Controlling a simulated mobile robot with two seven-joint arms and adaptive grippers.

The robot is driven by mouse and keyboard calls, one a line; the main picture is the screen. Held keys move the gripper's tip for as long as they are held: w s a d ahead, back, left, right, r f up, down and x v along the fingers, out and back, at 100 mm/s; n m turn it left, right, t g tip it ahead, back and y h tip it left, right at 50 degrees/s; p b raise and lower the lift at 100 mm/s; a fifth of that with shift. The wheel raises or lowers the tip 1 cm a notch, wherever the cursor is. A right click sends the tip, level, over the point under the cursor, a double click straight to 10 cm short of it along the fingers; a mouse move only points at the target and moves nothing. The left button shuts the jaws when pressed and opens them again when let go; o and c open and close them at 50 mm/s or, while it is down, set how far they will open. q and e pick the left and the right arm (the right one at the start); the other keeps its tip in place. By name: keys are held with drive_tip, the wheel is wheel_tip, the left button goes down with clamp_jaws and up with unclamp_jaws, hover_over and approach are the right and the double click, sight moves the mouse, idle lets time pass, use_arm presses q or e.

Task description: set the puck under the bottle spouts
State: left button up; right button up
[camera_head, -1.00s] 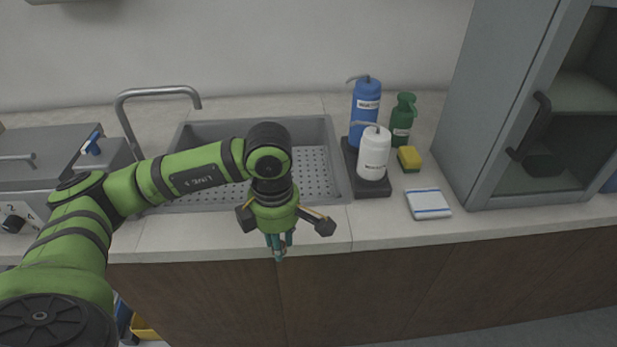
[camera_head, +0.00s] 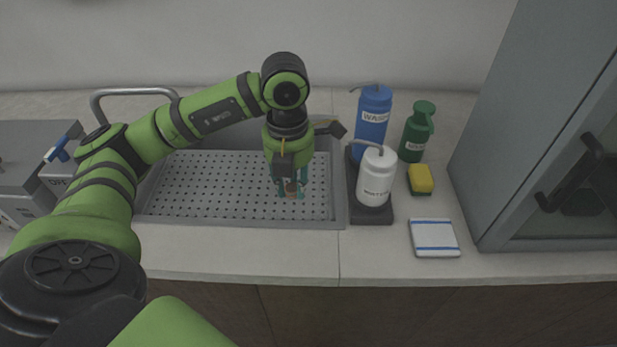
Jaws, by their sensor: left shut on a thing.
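My left gripper (camera_head: 291,192) points down over the right part of the sink, shut on a small brownish puck (camera_head: 291,187) between its fingertips. The fingers hide most of the puck. A blue wash bottle (camera_head: 371,121) and a white wash bottle (camera_head: 376,180) stand upright on a dark tray (camera_head: 357,215) just right of the sink. Their thin bent spouts point left, towards the sink. The gripper is left of the white bottle and apart from it. My right gripper is not in view.
The grey sink (camera_head: 200,184) has a perforated floor and a curved faucet (camera_head: 135,92) at its back left. A grey cabinet (camera_head: 520,130) stands at the right.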

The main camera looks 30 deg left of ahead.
use_arm(q)
drive_tip(key=w+f, duration=0.1)
drive_tip(key=w+a+f+p, duration=0.1)
drive_tip(key=w, duration=0.1)
drive_tip(key=w+a+f, duration=0.1)
drive_tip(key=w, duration=0.1)
drive_tip(key=shift+w+f, duration=0.2)
drive_tip(key=shift+w, duration=0.05)
drive_tip(key=w+f, duration=0.1)
drive_tip(key=w+a+f, duration=0.1)
drive_tip(key=w, duration=0.1)
drive_tip(key=shift+f+p, duration=0.15)
drive_tip(key=shift+p, duration=0.25)
wheel_tip(320, 180, down, 3)
drive_tip(key=shift+f+p, duration=0.15)
drive_tip(key=shift+p, duration=0.4)
drive_tip(key=shift+f, duration=0.45)
drive_tip(key=o, duration=0.9)
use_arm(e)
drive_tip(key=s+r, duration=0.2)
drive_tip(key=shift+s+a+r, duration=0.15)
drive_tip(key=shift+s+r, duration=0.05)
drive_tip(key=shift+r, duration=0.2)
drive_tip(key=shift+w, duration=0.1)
